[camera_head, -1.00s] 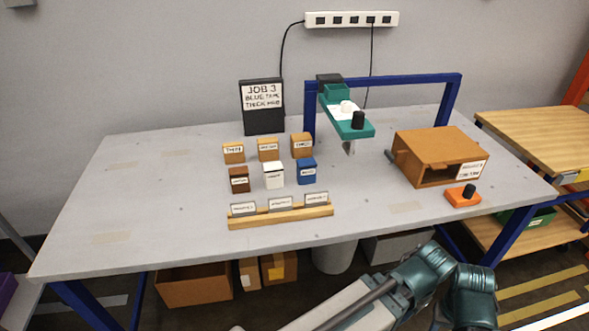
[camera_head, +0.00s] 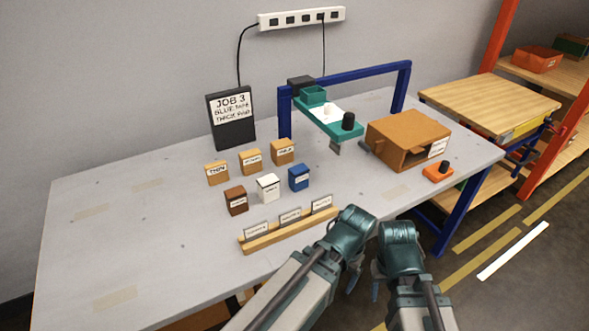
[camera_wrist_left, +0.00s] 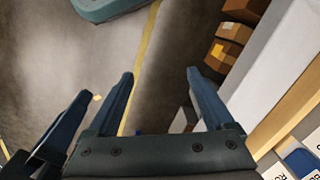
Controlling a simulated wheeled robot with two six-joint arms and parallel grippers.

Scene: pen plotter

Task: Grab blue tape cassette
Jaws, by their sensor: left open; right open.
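The blue tape cassette (camera_head: 298,178) stands upright on the grey table in the head view, right of the white cassette (camera_head: 268,187) and the brown cassette (camera_head: 236,200). My left gripper (camera_wrist_left: 161,74) is open and empty in the left wrist view, over the floor beside the table's front edge. My right gripper (camera_head: 377,284) is open in the head view, just right of the left one and off the table's front edge. Both are apart from the blue cassette. A blue patch shows at the wrist view's lower right; I cannot tell whether it is the cassette.
A wooden rack (camera_head: 262,243) with label cards stands before the cassettes. Tan boxes (camera_head: 217,173) stand behind them, near the job sign (camera_head: 231,122). The plotter's blue frame (camera_head: 350,75), an orange-brown box (camera_head: 408,131) and an orange button base (camera_head: 437,174) are rightward. The table's left side is clear.

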